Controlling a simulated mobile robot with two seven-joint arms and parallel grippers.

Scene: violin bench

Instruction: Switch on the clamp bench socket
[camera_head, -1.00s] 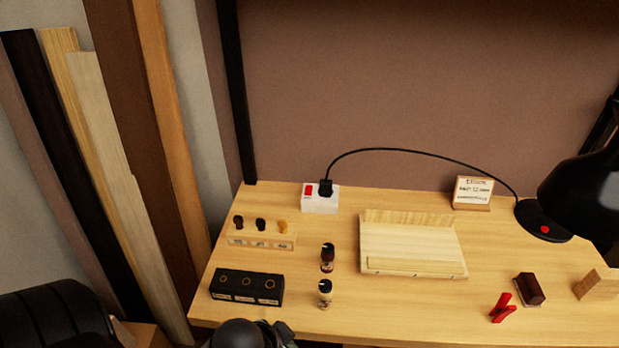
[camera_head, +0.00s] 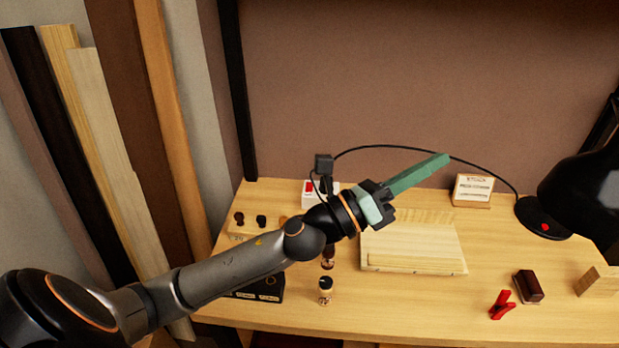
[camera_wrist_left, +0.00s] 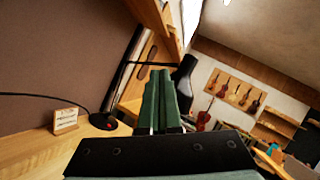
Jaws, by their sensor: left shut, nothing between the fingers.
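The bench socket (camera_head: 309,186) is a white block with a red switch at the back left of the bench. The left wrist view shows the closed fingers (camera_wrist_left: 160,100); the socket is not seen there.
A black lamp (camera_head: 545,218) stands at the right, its cable (camera_head: 400,148) running left behind my gripper. A small sign (camera_head: 472,189), wooden board (camera_head: 415,250), bottles (camera_head: 326,291) and red clamp (camera_head: 502,305) occupy the bench. The front middle is clear.

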